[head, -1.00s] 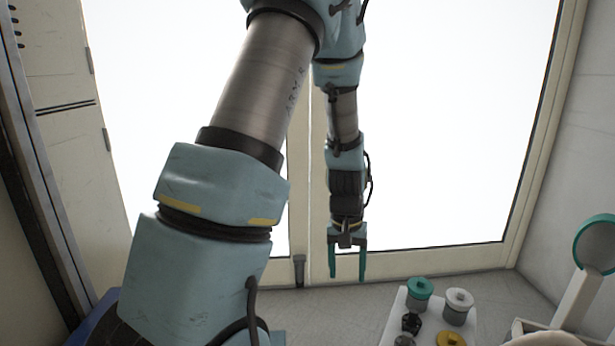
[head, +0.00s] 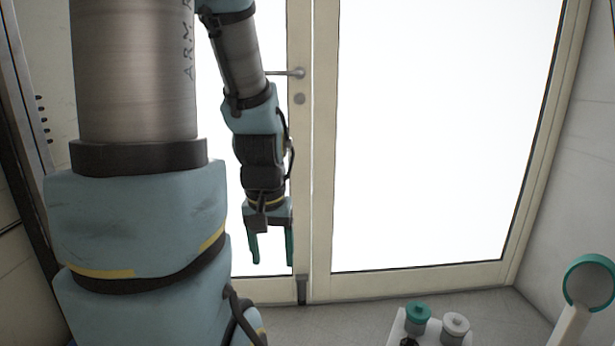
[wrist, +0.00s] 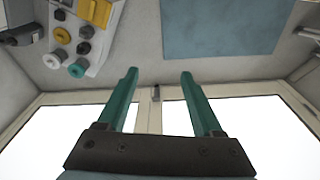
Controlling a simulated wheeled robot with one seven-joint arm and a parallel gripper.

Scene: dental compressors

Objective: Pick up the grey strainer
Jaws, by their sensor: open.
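My gripper (head: 272,250) is open and empty, held in the air in front of the glass doors. Its two teal fingers also show in the wrist view (wrist: 158,78), well apart with nothing between them. Several small round capped parts stand on a white tray (wrist: 100,62), away from the gripper at the upper left of the wrist view. A dark grey one (wrist: 86,31) is there, and a pale grey-white one (wrist: 52,60); I cannot tell which is the strainer. The pale one shows at the bottom of the head view (head: 455,326).
Beside them are a teal-capped part (head: 417,314), a black one (wrist: 83,48) and a yellow one (wrist: 62,34). A teal-rimmed round thing (head: 589,282) stands at the right. A blue flat patch (wrist: 222,25) lies on the clear floor. Glass doors (head: 430,140) close the back.

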